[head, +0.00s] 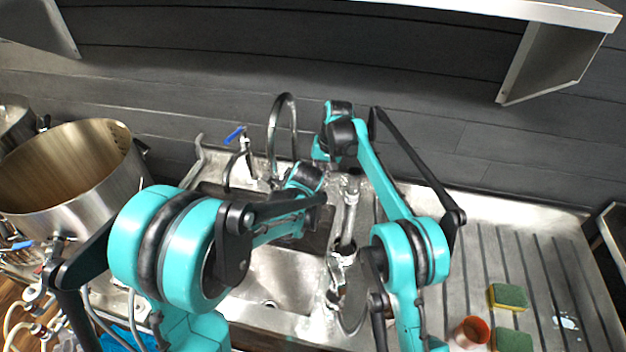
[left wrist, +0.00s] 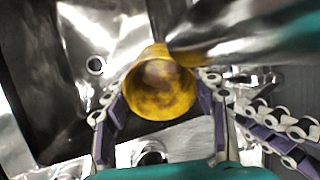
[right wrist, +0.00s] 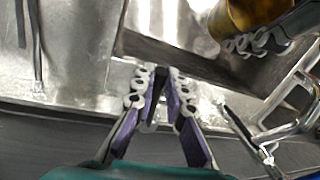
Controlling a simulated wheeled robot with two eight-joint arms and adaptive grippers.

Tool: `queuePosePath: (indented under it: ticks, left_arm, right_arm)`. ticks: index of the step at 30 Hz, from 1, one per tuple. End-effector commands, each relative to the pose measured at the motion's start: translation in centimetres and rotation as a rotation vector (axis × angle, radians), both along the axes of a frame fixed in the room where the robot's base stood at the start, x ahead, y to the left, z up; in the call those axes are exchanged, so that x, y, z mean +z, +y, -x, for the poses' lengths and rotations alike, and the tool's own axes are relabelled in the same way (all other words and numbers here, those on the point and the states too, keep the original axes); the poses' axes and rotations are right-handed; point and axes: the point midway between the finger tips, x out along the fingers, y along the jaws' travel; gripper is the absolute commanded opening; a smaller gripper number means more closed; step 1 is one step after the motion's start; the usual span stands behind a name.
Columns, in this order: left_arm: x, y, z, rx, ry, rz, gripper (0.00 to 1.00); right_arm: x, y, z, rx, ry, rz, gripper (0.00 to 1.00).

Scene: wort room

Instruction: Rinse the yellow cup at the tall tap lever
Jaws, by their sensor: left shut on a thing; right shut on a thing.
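The yellow cup (left wrist: 160,90) is between the fingers of my left gripper (left wrist: 162,80), which is shut on it; brownish stains show inside. The right wrist view shows the cup's side (right wrist: 243,14) at the upper right, with my left fingers against it. In the head view the cup is hidden behind my arms, over the sink. The tall tap (head: 283,115) arches up behind the sink. My right gripper (right wrist: 160,78) is shut on a thin dark piece, apparently the tall tap lever, mostly hidden by the fingers. A glossy grey streak passes the cup; I cannot tell whether it is water.
A smaller tap with a blue handle (head: 236,133) stands left of the tall tap. A large steel pot (head: 75,190) is at the left. Sponges (head: 508,297) and a copper-coloured cup (head: 471,332) are on the ribbed drainboard (head: 560,265). A shelf (head: 545,65) overhangs at upper right.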

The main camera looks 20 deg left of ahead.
Motion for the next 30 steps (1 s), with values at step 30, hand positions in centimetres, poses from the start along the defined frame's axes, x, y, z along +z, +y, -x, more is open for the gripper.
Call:
queuePosePath:
  ticks: [30]
  left_arm:
    - [0.0,0.0,0.0,0.000,0.000,0.000,0.28]
  right_arm:
    - [2.4,-1.1,-0.4,0.064,-0.001,-0.001,0.34]
